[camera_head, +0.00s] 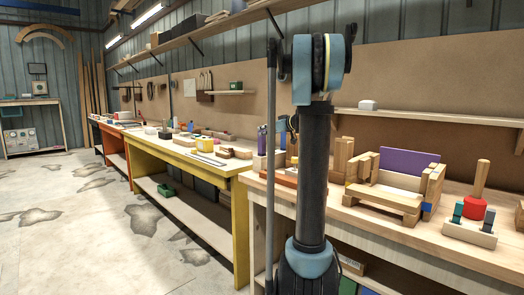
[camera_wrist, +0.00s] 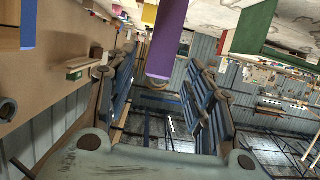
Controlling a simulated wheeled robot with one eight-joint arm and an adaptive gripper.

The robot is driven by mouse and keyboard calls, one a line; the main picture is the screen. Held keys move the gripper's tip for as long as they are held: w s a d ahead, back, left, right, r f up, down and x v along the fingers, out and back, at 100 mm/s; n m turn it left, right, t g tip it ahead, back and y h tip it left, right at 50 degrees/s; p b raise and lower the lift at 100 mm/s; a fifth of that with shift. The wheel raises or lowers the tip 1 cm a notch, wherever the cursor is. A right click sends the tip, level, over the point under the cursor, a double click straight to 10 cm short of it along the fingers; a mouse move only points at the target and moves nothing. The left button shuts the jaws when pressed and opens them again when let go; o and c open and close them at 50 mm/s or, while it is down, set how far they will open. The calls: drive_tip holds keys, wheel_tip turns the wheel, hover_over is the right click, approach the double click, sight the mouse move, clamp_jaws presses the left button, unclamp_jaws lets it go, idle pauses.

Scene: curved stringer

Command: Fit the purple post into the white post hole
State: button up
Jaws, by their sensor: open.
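In the wrist view a purple post (camera_wrist: 170,35) reaches down from the top edge, its end between the two dark fingers of my gripper (camera_wrist: 162,66). The fingers are open, with a gap on each side of the post. In the head view a purple post (camera_head: 262,140) stands upright on the near bench, just left of my arm. My gripper is mostly hidden behind my arm there. I cannot make out the white post hole in either view.
The wooden bench (camera_head: 420,238) holds a wooden frame with a purple panel (camera_head: 408,161) and a block base (camera_head: 470,232) with teal pegs and a red ring. A yellow bench (camera_head: 185,155) stands to the left. Open floor (camera_head: 90,220) lies at the left.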

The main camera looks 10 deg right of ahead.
drive_tip(key=x, duration=0.4)
drive_tip(key=shift+w+a+r, duration=0.1)
drive_tip(key=shift+w+r, duration=0.1)
drive_tip(key=shift+w, duration=0.15)
clamp_jaws()
drive_tip(key=shift+r, duration=0.1)
